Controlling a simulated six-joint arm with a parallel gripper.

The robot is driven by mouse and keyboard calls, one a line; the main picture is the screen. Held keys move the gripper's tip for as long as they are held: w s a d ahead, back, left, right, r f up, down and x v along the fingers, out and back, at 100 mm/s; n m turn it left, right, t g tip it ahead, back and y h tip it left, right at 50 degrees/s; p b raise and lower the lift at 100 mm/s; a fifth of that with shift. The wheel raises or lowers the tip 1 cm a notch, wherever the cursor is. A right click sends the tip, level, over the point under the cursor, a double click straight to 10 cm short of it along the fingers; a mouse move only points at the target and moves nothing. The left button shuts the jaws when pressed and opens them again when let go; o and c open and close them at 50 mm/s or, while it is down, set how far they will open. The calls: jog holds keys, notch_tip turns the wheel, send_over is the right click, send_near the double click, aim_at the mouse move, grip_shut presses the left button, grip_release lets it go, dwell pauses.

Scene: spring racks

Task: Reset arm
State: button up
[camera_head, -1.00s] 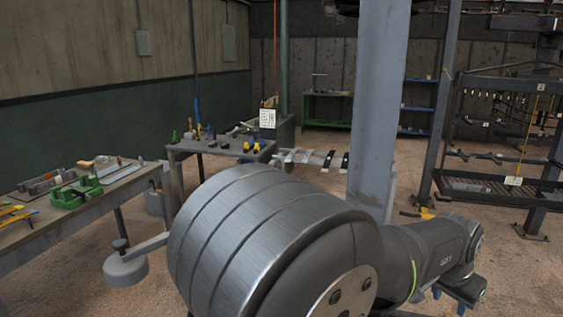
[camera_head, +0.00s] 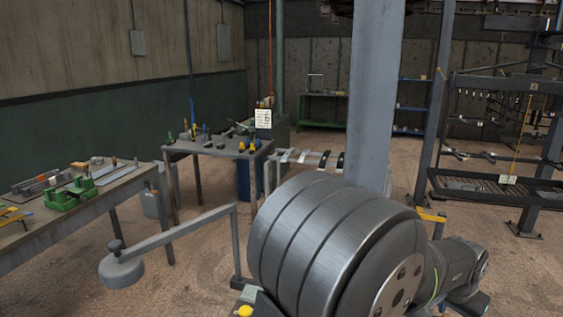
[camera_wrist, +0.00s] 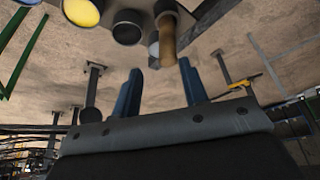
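In the head view my arm's big ridged grey joint fills the lower middle, and the forearm reaches to the lower right. The fingers cannot be made out in the head view.
A workbench (camera_head: 95,207) with green and yellow tools stands at left, a smaller tool table (camera_head: 215,150) behind it. A grey post (camera_head: 375,90) rises behind my arm. A dark rack (camera_head: 480,187) with hanging parts stands at right.

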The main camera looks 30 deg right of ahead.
jog(key=s+a+r, duration=0.3)
jog(key=s+r, duration=0.2)
jog(key=s, duration=0.4)
jog(key=w+a+r+n, duration=0.1)
jog(key=w+a, duration=0.4)
jog(key=w, duration=0.7)
jog(key=w+a+r+n, duration=0.1)
jog(key=w+a+n, duration=0.3)
jog(key=w, duration=0.9)
jog(key=w+a+r+n+g, duration=0.1)
jog(key=w+a, duration=0.5)
jog(key=w, duration=0.7)
jog(key=shift+a+r+n, duration=0.25)
jog(key=shift+r+n, duration=0.1)
jog(key=shift+n, duration=0.35)
jog(key=shift+s, duration=0.1)
jog(key=s+d+f+m, duration=0.1)
jog(key=s+d, duration=0.4)
jog(key=s, duration=0.3)
jog(key=s+d+f+m, duration=0.1)
jog(key=s+d+m, duration=0.1)
jog(key=s+d, duration=0.3)
jog(key=shift+s+d+t+y, duration=0.3)
jog(key=shift+s+d, duration=0.1)
jog(key=shift+s, duration=1.2)
jog(key=shift+w, duration=0.1)
